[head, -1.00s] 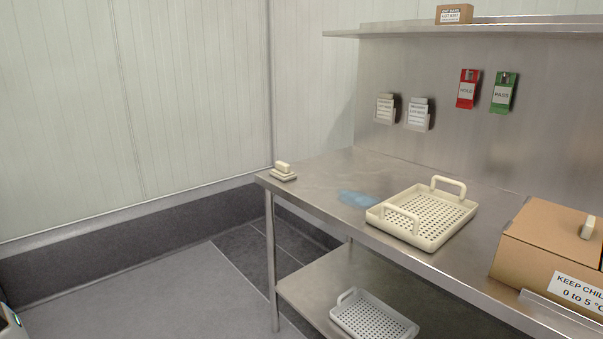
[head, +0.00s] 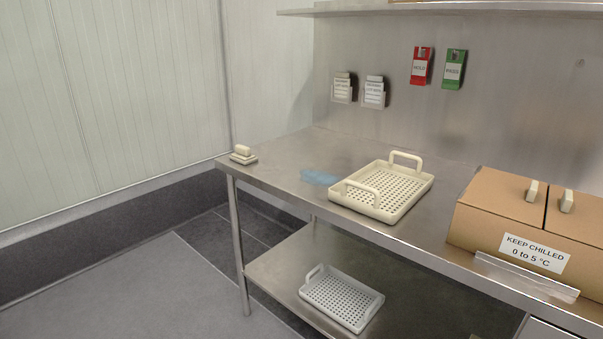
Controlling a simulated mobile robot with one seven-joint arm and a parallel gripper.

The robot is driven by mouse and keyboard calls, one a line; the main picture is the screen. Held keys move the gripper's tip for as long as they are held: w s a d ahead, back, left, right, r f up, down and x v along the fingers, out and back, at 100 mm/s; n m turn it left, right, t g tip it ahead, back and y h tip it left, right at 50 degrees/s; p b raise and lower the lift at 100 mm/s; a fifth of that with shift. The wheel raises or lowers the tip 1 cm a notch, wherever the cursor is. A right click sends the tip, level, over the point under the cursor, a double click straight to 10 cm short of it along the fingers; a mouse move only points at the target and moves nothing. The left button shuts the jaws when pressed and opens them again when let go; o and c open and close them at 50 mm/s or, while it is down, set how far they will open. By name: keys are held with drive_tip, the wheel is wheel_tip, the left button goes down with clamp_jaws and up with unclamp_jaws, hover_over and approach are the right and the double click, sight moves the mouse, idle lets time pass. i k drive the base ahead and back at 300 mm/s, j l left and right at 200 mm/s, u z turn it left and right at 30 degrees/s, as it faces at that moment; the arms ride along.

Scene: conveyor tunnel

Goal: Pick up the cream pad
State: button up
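A small cream pad with a raised grip on top (head: 243,155) sits at the far left corner of the steel table (head: 285,170). It lies flat, close to the table's edge, with nothing touching it. My gripper is not in view.
A cream perforated tray with two handles (head: 392,207) stands mid-table, beside a blue smear (head: 319,177). A cardboard box labelled "KEEP CHILLED" (head: 480,215) is at the right. A grey tray (head: 342,299) sits on the lower shelf. Floor (head: 140,290) at the left is clear.

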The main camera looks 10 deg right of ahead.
sight(242, 156)
drive_tip(key=i+j+z, duration=0.2)
drive_tip(key=i+j, duration=0.2)
drive_tip(key=i, duration=0.4)
drive_tip(key=i+j+z, duration=0.15)
drive_tip(key=i+j, duration=0.35)
drive_tip(key=i, duration=0.3)
drive_tip(key=i+j+z, duration=0.2)
drive_tip(key=i+j, duration=0.4)
drive_tip(key=i, duration=0.15)
